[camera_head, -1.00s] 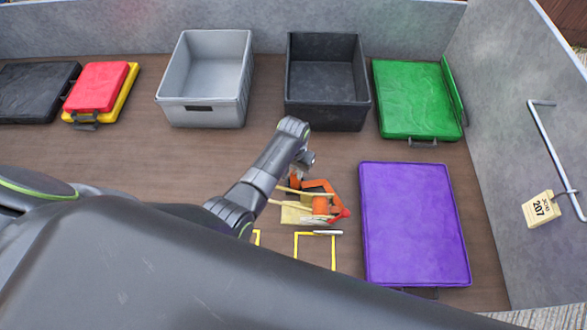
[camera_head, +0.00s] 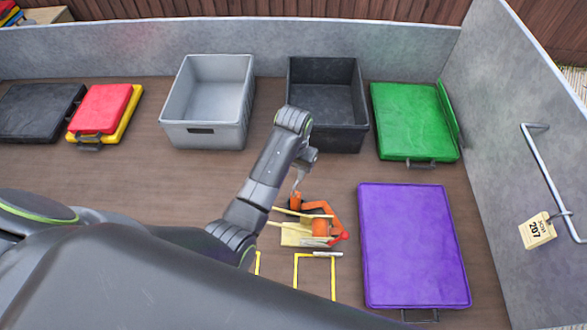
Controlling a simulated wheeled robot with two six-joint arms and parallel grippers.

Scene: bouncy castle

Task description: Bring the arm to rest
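My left arm comes in from the left and bends down at the middle of the floor. Its gripper (camera_head: 299,184) hangs small and partly hidden by the wrist, just above and behind an orange and yellow item (camera_head: 320,225). I cannot tell whether its fingers are open or shut, or whether they touch that item. My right gripper is not in view.
A grey bin (camera_head: 208,103) and a black bin (camera_head: 327,104) stand at the back. A green case (camera_head: 412,120), a purple case (camera_head: 412,245), a red and yellow case (camera_head: 103,108) and a black case (camera_head: 35,112) lie around. Grey walls enclose the floor.

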